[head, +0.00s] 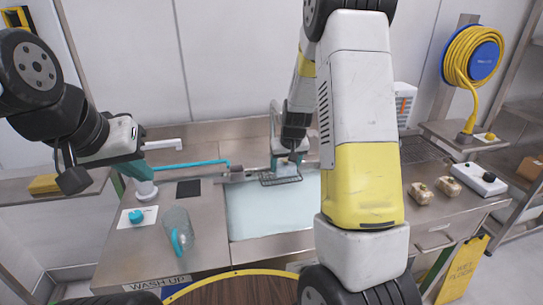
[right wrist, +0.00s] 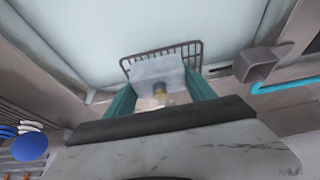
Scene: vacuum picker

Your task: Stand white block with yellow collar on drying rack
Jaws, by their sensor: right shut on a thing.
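The white block with a yellow collar (right wrist: 158,72) is between the teal fingers of my right gripper (right wrist: 160,97) in the right wrist view. The gripper is shut on it, with the collar on the gripper side. In the head view my right gripper (head: 288,152) is over the back edge of the sink. A small wire rack (head: 281,181) lies just beyond the block; contact cannot be told. A dark slatted rack (head: 420,150) is on the right counter. I cannot tell which is the drying rack. My left gripper (head: 133,170) points down over the left counter; its opening is unclear.
The sink (head: 250,210) fills the middle. My right arm hides part of the counter.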

